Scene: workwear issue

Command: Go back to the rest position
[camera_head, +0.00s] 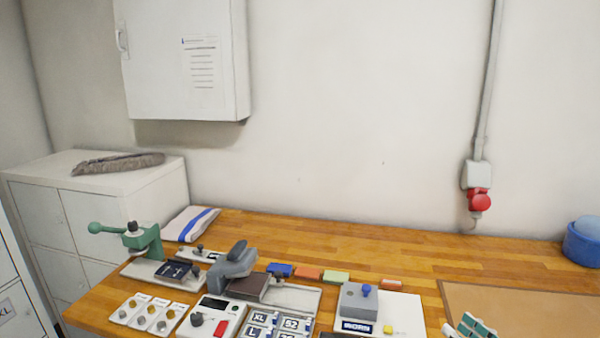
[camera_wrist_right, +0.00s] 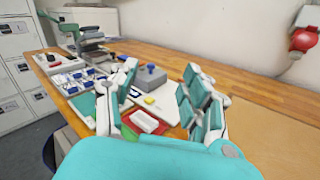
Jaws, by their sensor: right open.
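My right gripper (camera_head: 470,327) shows at the bottom edge of the head view, to the right of the white board with the grey block; only its teal-padded fingertips are in frame. In the right wrist view my right gripper (camera_wrist_right: 162,108) has its two fingers spread apart, with nothing held between them. Beyond and below the fingers, a small white piece (camera_wrist_right: 145,121) lies on a red area, partly hidden by the gripper. The wooden workbench (camera_head: 330,240) lies under the gripper. My left gripper is in neither view.
A green press (camera_head: 145,240), a grey stamping device (camera_head: 233,268), a grey block with a blue knob (camera_head: 360,299) and label cards (camera_head: 265,318) crowd the bench's left and middle. A brown mat (camera_head: 520,305) and blue container (camera_head: 583,243) are right. The rear bench strip is mostly clear.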

